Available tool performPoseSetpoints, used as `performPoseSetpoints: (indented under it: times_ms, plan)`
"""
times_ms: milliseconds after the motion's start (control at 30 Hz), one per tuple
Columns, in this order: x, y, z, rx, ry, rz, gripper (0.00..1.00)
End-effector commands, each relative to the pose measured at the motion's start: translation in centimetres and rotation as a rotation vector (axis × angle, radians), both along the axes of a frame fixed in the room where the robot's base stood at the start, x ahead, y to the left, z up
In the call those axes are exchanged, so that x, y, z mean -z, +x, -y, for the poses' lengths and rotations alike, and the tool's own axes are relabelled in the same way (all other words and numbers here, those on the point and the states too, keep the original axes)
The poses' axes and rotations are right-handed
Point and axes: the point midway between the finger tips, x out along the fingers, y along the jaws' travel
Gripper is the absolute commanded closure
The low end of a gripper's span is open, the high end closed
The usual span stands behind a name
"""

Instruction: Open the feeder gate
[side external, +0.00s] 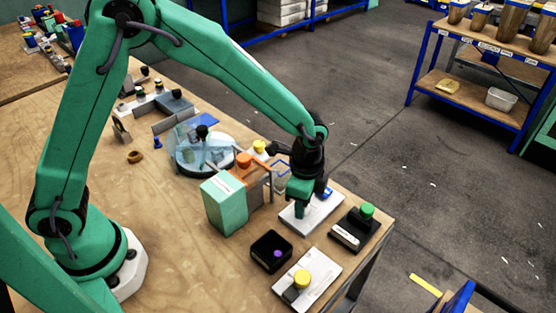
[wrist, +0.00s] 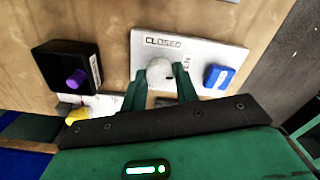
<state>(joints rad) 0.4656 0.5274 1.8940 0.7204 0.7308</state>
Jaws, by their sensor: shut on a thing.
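The feeder gate panel is a white plate (side external: 292,224) near the table's right edge; in the wrist view the plate (wrist: 215,50) carries a "CLOSED" label at its far edge and a partly hidden "OPEN" label at its right. A round pale knob (wrist: 160,68) sits on the plate. My gripper (side external: 300,213) points down onto the plate. In the wrist view its two green fingers (wrist: 162,78) are shut on the knob from both sides. The fingers hide the knob in the side view. A blue block (wrist: 218,76) sits on the plate's right end, beside the right finger.
A black box with a purple button (side external: 270,251), a white plate with a yellow knob (side external: 302,280) and a black box with a green button (side external: 361,229) stand close by. A green box (side external: 225,204) and a glass dish (side external: 205,152) stand left of my gripper. The front-left tabletop is clear.

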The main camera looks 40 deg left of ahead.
Motion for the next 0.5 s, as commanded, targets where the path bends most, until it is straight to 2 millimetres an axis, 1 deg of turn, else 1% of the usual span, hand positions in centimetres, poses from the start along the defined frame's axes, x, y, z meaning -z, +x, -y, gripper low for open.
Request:
performPoseSetpoints:
  times_ms: [200,500]
  plan:
    - [-0.16,0.0,0.01,0.095,-0.001,0.001,0.93]
    - [-0.17,0.01,0.02,0.13,-0.001,0.001,0.93]
